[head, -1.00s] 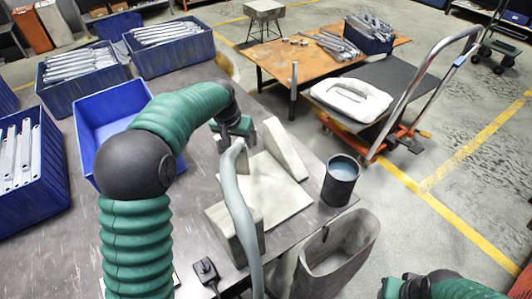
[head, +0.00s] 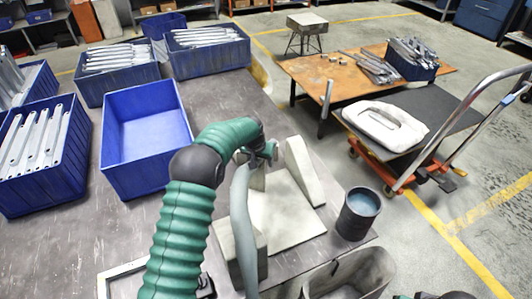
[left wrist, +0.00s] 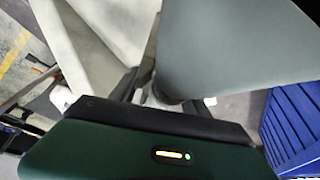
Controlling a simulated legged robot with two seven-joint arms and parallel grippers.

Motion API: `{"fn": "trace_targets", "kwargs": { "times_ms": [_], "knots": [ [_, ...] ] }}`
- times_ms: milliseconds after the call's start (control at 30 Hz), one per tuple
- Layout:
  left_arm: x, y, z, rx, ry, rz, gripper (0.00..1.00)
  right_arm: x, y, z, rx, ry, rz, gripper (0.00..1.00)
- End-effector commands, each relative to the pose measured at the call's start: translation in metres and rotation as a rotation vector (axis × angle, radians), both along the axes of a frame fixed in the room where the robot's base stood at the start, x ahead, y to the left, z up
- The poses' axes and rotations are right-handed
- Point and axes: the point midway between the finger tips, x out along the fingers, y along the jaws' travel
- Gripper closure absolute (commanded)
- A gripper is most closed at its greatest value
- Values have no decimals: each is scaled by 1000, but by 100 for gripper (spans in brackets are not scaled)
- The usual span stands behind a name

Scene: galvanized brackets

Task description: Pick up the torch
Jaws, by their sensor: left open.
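A thick grey-green hose (head: 243,225), which looks like the torch's cable, rises from the bottom of the head view past a grey block to my left gripper. The torch itself is mostly hidden behind the hose and gripper, so I cannot make out its shape. My left gripper (head: 265,152) is over the back of a pale angled fixture (head: 285,215). In the left wrist view its dark fingers (left wrist: 165,98) are apart, with a small whitish part between them. I cannot tell whether they touch it. A large smooth grey-green surface (left wrist: 240,45) fills the upper right there.
An empty blue bin (head: 145,140) stands left of my arm, with bins of galvanized brackets (head: 35,150) around it. A dark cup (head: 358,213) stands right of the fixture. A grey open container (head: 350,278) is at the table's front. A trolley (head: 420,150) stands beyond.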

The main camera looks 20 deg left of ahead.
Motion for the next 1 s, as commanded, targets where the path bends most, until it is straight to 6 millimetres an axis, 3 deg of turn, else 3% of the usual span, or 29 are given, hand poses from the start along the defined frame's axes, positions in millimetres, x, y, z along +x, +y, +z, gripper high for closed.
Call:
{"fn": "trace_targets", "kwargs": {
  "times_ms": [267, 667, 1000],
  "knots": [
    [2, 1, -6, 0, -2, 1, 46, 0, 0, 0, 0, 0, 1, 67],
    [2, 0, -6, -1, 0, 1, 98, 0, 0, 0, 0, 0, 0, 67],
    [3, 1, -3, 0, -2, 1, 100, 0, 0, 0, 0, 0, 0, 67]
  ]
}}
